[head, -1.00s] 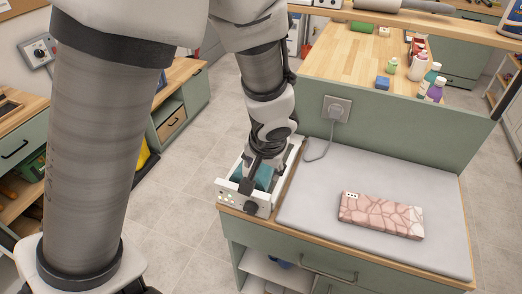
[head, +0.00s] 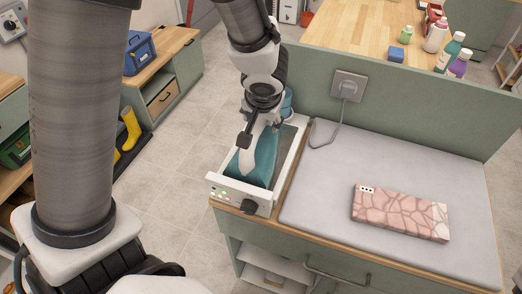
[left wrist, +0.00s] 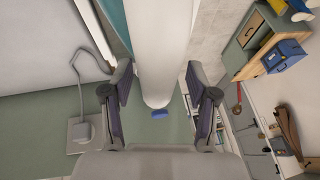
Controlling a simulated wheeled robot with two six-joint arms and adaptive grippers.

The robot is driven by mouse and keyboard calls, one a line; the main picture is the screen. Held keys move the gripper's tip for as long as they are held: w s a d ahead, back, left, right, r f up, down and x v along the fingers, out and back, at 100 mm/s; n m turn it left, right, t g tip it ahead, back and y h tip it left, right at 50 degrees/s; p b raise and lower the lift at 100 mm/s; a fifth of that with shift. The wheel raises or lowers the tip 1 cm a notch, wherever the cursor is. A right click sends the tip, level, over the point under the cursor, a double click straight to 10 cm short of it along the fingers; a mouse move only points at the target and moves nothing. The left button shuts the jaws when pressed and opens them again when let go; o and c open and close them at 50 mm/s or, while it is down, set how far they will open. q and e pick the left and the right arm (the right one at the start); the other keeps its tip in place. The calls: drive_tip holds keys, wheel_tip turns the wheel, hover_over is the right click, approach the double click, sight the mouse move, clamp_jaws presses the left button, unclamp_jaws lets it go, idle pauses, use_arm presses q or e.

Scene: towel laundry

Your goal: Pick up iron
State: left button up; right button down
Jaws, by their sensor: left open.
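The iron (head: 253,168), teal with a white handle, rests in a white tray-like stand (head: 294,150) at the left end of the counter. My left gripper (head: 259,130) is above the iron, fingers open and pointing down at its handle. In the left wrist view, the white handle (left wrist: 160,45) lies between the two open fingers of the left gripper (left wrist: 160,103), with visible gaps on both sides. Part of the iron's rear is hidden by the gripper. My right gripper is not in view.
A grey ironing pad (head: 330,205) covers the counter right of the stand. A pink crack-patterned flat block (head: 400,212) lies on it. A green panel (head: 420,120) with a wall socket (head: 348,87) and cord stands behind. Bottles (head: 450,50) stand on the wooden table beyond.

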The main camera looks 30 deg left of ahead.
use_arm(q)
drive_tip(key=shift+s+d+r, duration=0.25)
drive_tip(key=shift+c, duration=0.4)
drive_tip(key=shift+s+d+r, duration=0.15)
drive_tip(key=shift+s, duration=0.05)
drive_tip(key=c, duration=0.5)
clamp_jaws()
drive_tip(key=shift+w, duration=0.1)
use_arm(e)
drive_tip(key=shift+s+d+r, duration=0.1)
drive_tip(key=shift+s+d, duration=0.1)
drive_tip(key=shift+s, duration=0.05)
